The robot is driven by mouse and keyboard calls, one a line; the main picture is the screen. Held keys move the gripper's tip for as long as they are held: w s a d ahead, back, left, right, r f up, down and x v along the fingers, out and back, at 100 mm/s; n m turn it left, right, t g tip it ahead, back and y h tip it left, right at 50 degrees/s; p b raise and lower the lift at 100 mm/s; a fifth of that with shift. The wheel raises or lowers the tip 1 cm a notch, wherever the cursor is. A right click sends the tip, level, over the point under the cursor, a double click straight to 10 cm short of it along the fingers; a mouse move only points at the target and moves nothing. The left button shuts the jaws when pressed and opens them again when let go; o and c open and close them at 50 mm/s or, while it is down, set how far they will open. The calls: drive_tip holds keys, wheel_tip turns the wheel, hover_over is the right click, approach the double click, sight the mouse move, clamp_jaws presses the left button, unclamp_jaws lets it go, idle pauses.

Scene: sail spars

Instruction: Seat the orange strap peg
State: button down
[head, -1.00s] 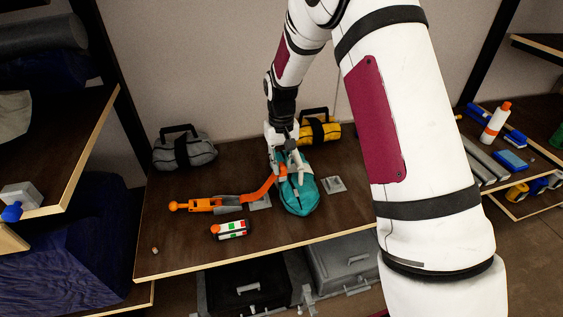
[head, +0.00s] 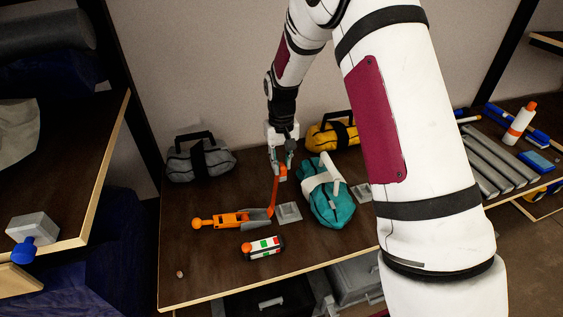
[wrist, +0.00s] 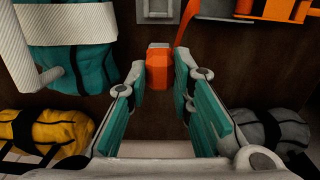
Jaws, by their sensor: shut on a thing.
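The orange strap peg (wrist: 160,66) is a small orange block between my fingertips in the wrist view. In the head view it is the orange end (head: 283,173) just under my gripper (head: 281,158). My gripper is shut on it and holds it above the board, behind a grey square plate (head: 289,212). The orange strap (head: 275,190) runs down from it to the orange buckle (head: 222,219) lying at the left. The teal bag (head: 331,208), with a white strap across it, lies right of my gripper, apart from it.
A second grey plate (head: 364,192) lies right of the teal bag. A grey bag (head: 198,158) and a yellow bag (head: 333,134) stand at the back.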

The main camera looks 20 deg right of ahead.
drive_tip(key=shift+w+d, duration=0.15)
drive_tip(key=shift+w, duration=0.25)
drive_tip(key=s+f+b, duration=0.1)
drive_tip(key=s+f, duration=0.1)
drive_tip(key=s, duration=0.4)
drive_tip(key=shift+s, duration=0.2)
idle(0.3)
drive_tip(key=shift+f+b, duration=0.65)
drive_tip(key=shift+f, duration=1.7)
drive_tip(key=shift+f, duration=0.35)
drive_tip(key=shift+f, duration=0.35)
drive_tip(key=shift+f+b, duration=0.4)
drive_tip(key=shift+f, duration=0.5)
